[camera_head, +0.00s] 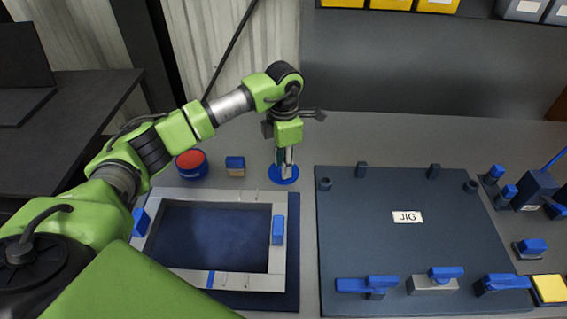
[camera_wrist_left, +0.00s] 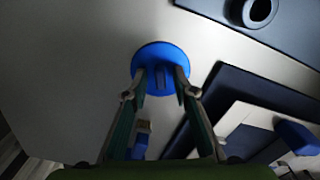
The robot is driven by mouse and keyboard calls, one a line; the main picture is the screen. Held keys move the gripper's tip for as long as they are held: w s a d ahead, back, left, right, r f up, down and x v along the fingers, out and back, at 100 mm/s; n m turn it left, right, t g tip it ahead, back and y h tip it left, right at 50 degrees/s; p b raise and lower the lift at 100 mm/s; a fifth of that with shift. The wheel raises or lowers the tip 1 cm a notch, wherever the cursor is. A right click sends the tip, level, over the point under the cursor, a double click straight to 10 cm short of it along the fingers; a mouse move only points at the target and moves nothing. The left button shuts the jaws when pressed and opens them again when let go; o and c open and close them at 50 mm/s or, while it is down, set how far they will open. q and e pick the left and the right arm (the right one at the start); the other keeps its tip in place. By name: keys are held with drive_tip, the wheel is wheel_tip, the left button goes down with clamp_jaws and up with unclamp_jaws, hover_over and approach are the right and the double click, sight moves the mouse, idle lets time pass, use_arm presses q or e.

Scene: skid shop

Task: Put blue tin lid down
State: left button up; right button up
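The blue tin lid (camera_head: 283,175) is a round disc on the grey bench, behind the gap between the metal frame and the jig board. In the left wrist view the lid (camera_wrist_left: 160,57) shows a short upright grip at its middle. My left gripper (camera_head: 286,160) points down over the lid. Its two fingers stand on either side of the grip, with a narrow gap on each side, so it looks open. A blue tin (camera_head: 191,165) with a red top surface stands to the left. My right gripper is not in view.
A metal frame (camera_head: 215,280) with blue clamps lies in front on a dark mat. The dark jig board (camera_head: 400,245) with pegs and blue clamps is to the right. A small blue and tan block (camera_head: 235,166) stands between tin and lid. Bench behind the jig is clear.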

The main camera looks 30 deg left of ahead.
use_arm(q)
wheel_tip(320, 180, up, 12)
drive_tip(key=p, duration=0.7)
drive_tip(key=shift+r+p, duration=0.15)
drive_tip(key=shift+p, duration=0.2)
